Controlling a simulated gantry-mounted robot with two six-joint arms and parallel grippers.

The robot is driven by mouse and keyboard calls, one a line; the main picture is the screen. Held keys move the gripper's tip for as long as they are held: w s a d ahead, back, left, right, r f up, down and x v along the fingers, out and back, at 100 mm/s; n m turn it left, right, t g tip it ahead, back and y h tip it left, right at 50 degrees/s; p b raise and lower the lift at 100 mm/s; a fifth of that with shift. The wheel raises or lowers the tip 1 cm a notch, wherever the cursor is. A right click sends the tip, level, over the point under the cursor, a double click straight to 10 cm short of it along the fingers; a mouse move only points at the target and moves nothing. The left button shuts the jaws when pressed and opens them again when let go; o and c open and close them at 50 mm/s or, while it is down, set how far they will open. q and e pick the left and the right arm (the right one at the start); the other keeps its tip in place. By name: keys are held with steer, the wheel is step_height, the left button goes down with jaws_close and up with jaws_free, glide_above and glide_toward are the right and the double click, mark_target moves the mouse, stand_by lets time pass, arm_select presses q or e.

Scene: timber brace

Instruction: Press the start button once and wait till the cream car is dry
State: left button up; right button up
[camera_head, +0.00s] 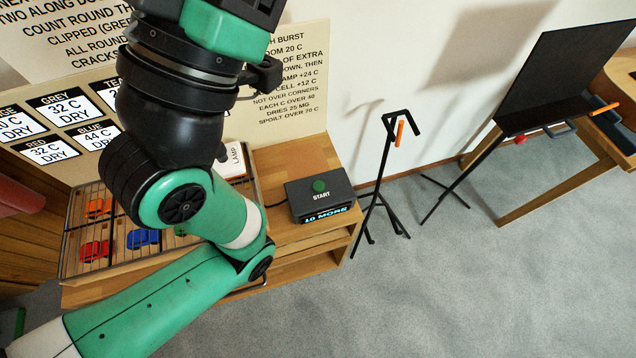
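A dark control box (321,195) stands on the right end of the wooden bench. It has a round green start button (319,186), the word START and a lit display that reads "10 MORE". Nothing touches the button. A wire rack (76,245) on the bench holds an orange car (98,208), a red car (94,250) and a blue car (143,238); a bit of green shows beside my arm. I see no cream car; my arm hides much of the rack. My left arm rises across the view, its fingertips not visible. My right gripper is not in view.
A white lamp unit (235,158) is partly hidden behind my arm. Boards with printed cards and rules (290,85) stand behind the bench. A black stand (385,180) and a dark panel on legs (565,75) are to the right. Grey carpet lies open in front.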

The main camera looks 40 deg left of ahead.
arm_select(q)
steer(key=shift+c, duration=0.2)
jaws_close()
stand_by(1.6)
